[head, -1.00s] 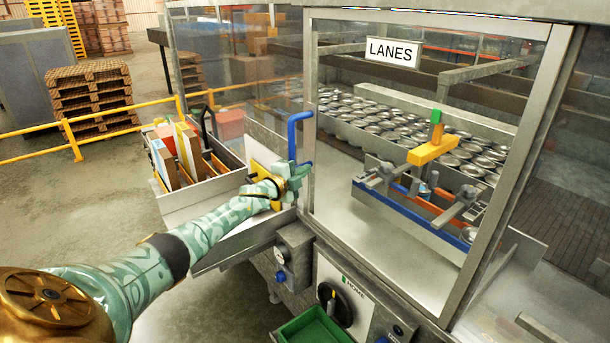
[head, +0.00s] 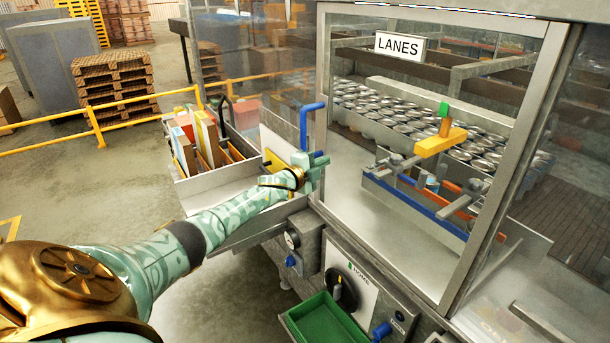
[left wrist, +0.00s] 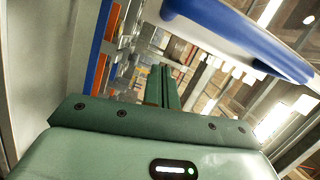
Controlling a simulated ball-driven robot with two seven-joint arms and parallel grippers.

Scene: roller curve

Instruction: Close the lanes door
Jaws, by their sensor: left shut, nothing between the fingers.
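The lanes door is a clear panel in a grey metal frame (head: 322,110), with a white LANES sign (head: 400,46) seen at its top. A blue bar handle (head: 305,125) stands at the door's left edge. I cannot tell from these views whether the door is fully shut. My left gripper (head: 318,168) is shut and empty, at the handle's lower end by the left post; whether it touches is unclear. In the left wrist view its fingers (left wrist: 165,85) are together, and a thick blue bar (left wrist: 235,35), apparently the handle, crosses above them. My right gripper is out of view.
Behind the panel are rows of cans (head: 420,115) and a yellow-topped fixture (head: 440,142). Left of the door is a bin of cartons (head: 215,150). Below are a black rotary knob (head: 342,290) and a green tray (head: 325,325). A yellow rail (head: 95,125) runs behind.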

